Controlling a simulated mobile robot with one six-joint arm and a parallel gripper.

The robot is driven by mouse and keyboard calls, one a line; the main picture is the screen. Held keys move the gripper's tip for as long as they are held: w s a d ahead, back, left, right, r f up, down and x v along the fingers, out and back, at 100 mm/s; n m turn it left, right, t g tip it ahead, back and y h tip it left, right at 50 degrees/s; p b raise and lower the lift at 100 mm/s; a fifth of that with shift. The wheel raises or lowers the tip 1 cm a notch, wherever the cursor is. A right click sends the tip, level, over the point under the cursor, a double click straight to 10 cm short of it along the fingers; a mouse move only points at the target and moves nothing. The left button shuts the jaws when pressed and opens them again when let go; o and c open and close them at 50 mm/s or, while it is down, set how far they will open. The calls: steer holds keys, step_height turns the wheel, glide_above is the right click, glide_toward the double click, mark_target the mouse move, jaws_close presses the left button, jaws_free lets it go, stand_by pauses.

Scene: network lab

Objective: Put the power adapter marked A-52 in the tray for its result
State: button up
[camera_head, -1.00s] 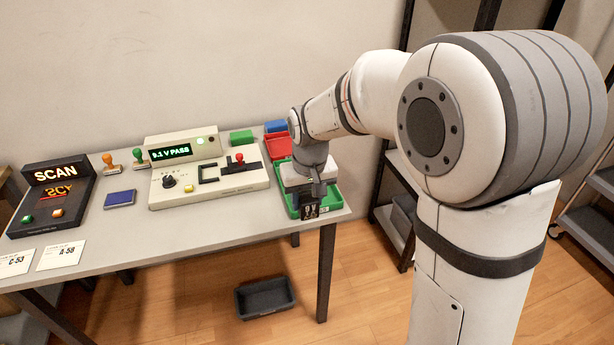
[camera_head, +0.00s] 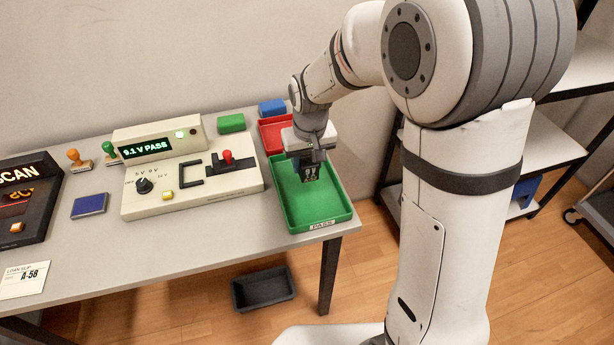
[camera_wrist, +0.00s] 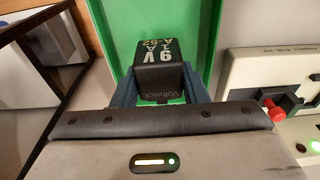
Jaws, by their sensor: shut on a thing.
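The black power adapter (camera_wrist: 160,72), with white print reading 9 V, 1 A and A-52, is between the fingers of my gripper (camera_wrist: 160,92) in the wrist view. My gripper (camera_head: 309,172) is shut on it and points down over the green tray (camera_head: 338,213), whose front label reads PASS. The adapter also shows in the head view (camera_head: 310,174), dark and partly hidden by the fingers. Whether it touches the tray floor cannot be told. The tester (camera_head: 190,203) shows "9.1 V PASS" on its display (camera_head: 159,148) with a green light lit.
A red tray (camera_head: 275,134) stands behind the green one, partly hidden by my gripper. Green (camera_head: 231,123) and blue (camera_head: 272,108) blocks sit at the back. A scanner (camera_head: 22,205), two stamps and a loan slip (camera_head: 26,280) are at left. A dark bin (camera_head: 263,288) is on the floor.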

mark_target(308, 177)
steer(key=shift+f, duration=2.55)
steer(key=shift+f+b, duration=0.15)
steer(key=shift+b, duration=0.15)
steer(key=shift+f, duration=0.15)
steer(key=o, duration=1.1)
